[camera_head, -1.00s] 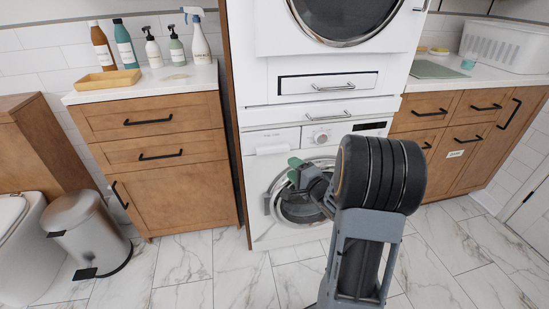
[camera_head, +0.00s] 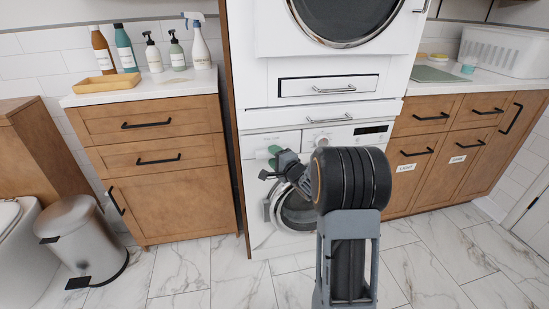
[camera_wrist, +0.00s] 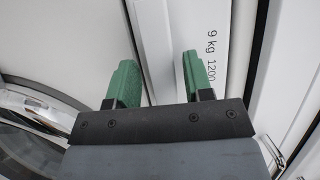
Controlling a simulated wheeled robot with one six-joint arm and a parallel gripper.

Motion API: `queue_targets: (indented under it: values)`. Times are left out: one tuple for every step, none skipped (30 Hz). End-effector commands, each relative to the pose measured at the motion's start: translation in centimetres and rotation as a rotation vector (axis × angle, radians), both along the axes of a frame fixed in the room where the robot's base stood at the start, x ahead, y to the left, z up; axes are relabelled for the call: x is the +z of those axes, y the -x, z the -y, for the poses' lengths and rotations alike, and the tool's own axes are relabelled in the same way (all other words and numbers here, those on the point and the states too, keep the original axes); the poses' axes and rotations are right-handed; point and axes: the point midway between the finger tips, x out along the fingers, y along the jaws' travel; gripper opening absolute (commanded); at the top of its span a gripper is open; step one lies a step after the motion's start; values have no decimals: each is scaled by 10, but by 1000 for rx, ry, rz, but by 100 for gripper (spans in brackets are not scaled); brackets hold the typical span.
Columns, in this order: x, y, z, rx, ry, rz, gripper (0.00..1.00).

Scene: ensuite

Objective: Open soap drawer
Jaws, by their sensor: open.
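The soap drawer (camera_head: 257,143) is at the upper left of the white washing machine's front, left of the dial. My gripper (camera_head: 275,155), with green fingertips, is in front of it and hides part of it in the head view. In the wrist view my gripper (camera_wrist: 158,78) is open, and a white raised strip (camera_wrist: 152,40) shows between its fingertips. Printed lettering, "9 kg 1200", is on the white panel (camera_wrist: 212,30) beside the right finger. I cannot tell whether the fingers touch the drawer. The drawer looks shut.
The round washer door (camera_head: 297,212) is just below my gripper; its rim (camera_wrist: 35,108) is at left in the wrist view. A dryer (camera_head: 345,60) is stacked above. Wooden cabinets (camera_head: 165,190) stand to the left, with a pedal bin (camera_head: 85,235). The marble floor in front is clear.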

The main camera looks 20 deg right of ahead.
Motion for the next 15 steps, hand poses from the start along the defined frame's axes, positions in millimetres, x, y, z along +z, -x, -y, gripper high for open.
queue_targets:
  values:
    - [0,0,0,0,0,0,47]
    - [0,0,0,0,0,0,47]
    - [0,0,0,0,0,0,46]
    - [0,0,0,0,0,0,43]
    - [0,0,0,0,0,0,40]
    - [0,0,0,0,0,0,36]
    - [0,0,0,0,0,0,33]
    - [0,0,0,0,0,0,31]
    - [0,0,0,0,0,0,27]
    - [0,0,0,0,0,0,24]
    - [0,0,0,0,0,0,21]
    - [0,0,0,0,0,0,17]
    - [0,0,0,0,0,-1,14]
    - [0,0,0,0,0,-1,11]
    - [-1,1,0,0,0,-1,8]
